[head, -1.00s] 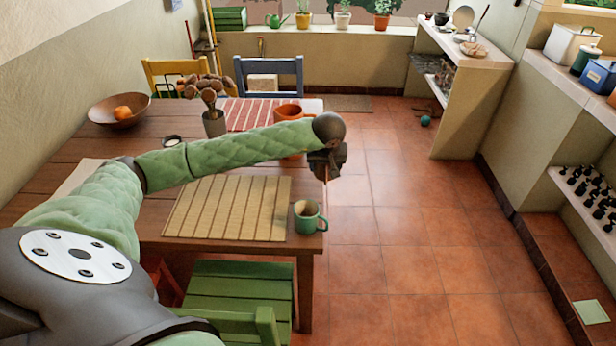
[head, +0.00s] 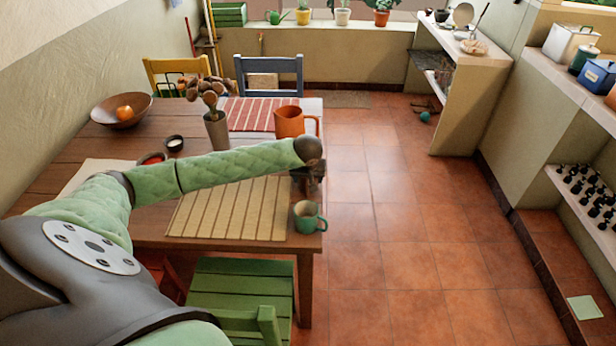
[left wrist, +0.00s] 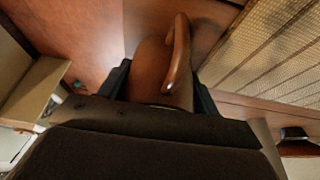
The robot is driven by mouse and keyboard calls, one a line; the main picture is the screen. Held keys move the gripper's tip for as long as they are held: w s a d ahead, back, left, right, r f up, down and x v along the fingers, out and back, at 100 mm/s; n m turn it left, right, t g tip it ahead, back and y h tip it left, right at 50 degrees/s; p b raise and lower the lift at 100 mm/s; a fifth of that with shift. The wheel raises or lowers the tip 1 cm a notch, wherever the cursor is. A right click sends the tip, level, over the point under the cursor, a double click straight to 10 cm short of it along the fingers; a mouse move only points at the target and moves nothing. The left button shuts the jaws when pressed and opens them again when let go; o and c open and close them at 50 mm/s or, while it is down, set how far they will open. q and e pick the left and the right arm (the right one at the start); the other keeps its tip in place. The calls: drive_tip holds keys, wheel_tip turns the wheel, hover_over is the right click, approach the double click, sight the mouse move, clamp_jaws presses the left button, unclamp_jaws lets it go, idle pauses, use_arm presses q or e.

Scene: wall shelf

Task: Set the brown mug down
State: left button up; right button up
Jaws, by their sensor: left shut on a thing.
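The brown mug (left wrist: 150,70) is between the fingers of my left gripper (left wrist: 162,95) in the left wrist view, its handle toward the top. The gripper is shut on it. In the head view my left gripper (head: 311,184) is at the right edge of the wooden table (head: 160,232), just beyond the green mug (head: 306,218) and beside the slatted mat (head: 230,208). The brown mug is largely hidden there by the gripper. I cannot tell whether its base touches the table. My right gripper is not in view.
An orange mug (head: 289,122) stands farther back by the red striped cloth (head: 262,114). A green chair (head: 240,284) is at the near side.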

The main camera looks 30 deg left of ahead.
use_arm(q)
drive_tip(key=shift+f, duration=0.15)
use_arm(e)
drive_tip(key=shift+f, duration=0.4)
use_arm(q)
drive_tip(key=shift+f, duration=0.1)
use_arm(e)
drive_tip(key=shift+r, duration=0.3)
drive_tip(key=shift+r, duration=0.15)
use_arm(q)
drive_tip(key=o, duration=0.9)
drive_tip(key=shift+o, duration=1.2)
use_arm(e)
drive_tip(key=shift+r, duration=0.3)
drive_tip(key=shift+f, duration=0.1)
